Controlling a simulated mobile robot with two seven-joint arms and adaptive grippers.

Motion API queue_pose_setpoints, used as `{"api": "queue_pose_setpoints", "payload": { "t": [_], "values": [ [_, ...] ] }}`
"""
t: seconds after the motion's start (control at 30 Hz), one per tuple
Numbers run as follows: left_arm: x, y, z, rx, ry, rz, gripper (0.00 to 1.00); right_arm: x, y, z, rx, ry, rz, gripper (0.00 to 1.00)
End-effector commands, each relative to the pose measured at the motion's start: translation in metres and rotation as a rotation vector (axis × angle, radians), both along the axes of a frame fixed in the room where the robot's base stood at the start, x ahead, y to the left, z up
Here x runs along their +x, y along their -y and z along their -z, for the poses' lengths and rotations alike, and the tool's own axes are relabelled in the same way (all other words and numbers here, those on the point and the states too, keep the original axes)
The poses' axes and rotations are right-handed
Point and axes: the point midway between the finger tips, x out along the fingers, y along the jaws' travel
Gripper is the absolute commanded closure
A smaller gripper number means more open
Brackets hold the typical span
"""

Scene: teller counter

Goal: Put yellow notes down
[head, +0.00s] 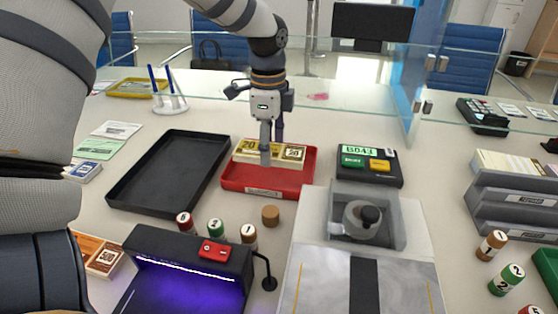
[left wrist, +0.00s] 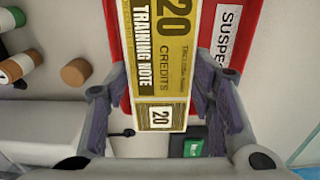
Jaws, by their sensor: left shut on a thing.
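The yellow notes (head: 246,153) are a flat bundle marked 20, placed at the red tray (head: 235,184). My left gripper (head: 271,153) points down over the middle of the bundle and is shut on it. In the left wrist view the notes (left wrist: 160,75) run between the two fingers (left wrist: 152,110), and the print reads "20 credits training note". The red tray's label (left wrist: 225,35) begins with "SUSPE". I cannot tell whether the bundle touches the tray floor. My right gripper is not in view.
An empty black tray (head: 125,205) stands left of the red tray. Several coin rolls (head: 216,229), a lamp box with violet light (head: 190,262) and a grey machine (head: 367,222) stand in front.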

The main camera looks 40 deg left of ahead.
Motion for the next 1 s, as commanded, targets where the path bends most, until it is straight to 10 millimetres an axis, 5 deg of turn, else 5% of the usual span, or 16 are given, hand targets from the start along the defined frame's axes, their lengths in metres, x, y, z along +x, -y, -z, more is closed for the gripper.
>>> {"api": "queue_pose_setpoints", "payload": {
  "t": [0.4, 0.77, 0.8, 0.87, 1.0],
  "values": [
    [0.02, -0.014, 0.055, 0.0, 0.002, 0.002, 0.85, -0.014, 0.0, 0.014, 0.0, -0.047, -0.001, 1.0],
    [0.021, -0.013, 0.059, 0.0, 0.008, 0.002, 0.85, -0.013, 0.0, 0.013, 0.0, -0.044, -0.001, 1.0],
    [0.021, -0.013, 0.059, 0.0, 0.009, 0.002, 0.44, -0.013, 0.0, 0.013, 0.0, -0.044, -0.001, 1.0],
    [0.021, -0.013, 0.059, 0.0, 0.009, 0.002, 0.31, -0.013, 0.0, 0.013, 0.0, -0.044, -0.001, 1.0],
    [0.021, -0.013, 0.059, 0.0, 0.009, 0.002, 0.31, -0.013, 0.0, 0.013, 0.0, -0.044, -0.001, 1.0]
  ]
}}
